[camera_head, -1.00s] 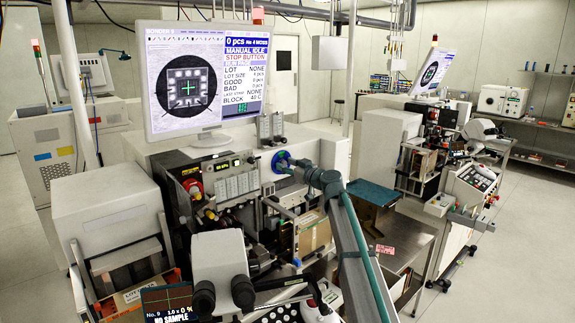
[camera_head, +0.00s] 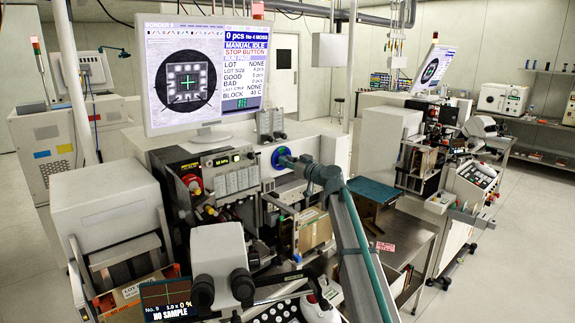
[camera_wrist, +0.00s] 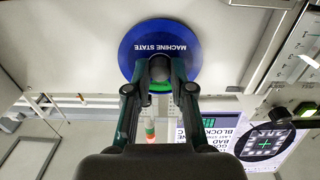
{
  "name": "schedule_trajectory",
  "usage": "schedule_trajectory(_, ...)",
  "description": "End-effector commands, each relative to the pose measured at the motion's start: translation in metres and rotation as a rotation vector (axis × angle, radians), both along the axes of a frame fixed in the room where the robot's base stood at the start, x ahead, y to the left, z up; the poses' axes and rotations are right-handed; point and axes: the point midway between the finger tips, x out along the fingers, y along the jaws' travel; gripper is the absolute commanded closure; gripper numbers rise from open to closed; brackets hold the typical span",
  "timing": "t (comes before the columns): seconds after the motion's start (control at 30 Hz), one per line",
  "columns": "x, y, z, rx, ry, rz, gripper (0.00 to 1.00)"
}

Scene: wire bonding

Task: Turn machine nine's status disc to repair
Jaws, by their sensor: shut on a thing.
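The status disc (camera_head: 279,157) is on the front of the near machine, below the large monitor. In the wrist view the disc (camera_wrist: 147,38) is blue, with the words MACHINE STATE upside down and a green part at its lower edge. My gripper (camera_wrist: 160,75) is shut on a small dark round knob at the disc's middle, and its fingers hide part of the disc. In the head view my gripper (camera_head: 289,161) is at the disc, reached from the right. The near machine's small screen (camera_head: 168,300) reads No. 9. I cannot read a repair mark.
The monitor (camera_head: 200,75) stands above the disc on the near machine. A microscope (camera_head: 222,260) is in front, and a teal-topped box (camera_head: 372,190) is to the right of my arm. A second machine stands at the right with open floor beyond.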

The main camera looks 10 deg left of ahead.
Motion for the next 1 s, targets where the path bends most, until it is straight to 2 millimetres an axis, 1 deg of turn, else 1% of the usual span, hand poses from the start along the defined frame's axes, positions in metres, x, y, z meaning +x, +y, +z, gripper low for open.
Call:
schedule_trajectory(0.03, 0.0002, -0.0001, -0.0034, 0.017, 0.018, 0.000, 1.00)
schedule_trajectory(0.23, 0.0005, -0.0003, -0.0047, 0.124, 0.132, 0.000, 1.00)
schedule_trajectory(1.0, 0.0005, -0.0008, -0.0004, 0.618, 0.670, 0.000, 1.00)
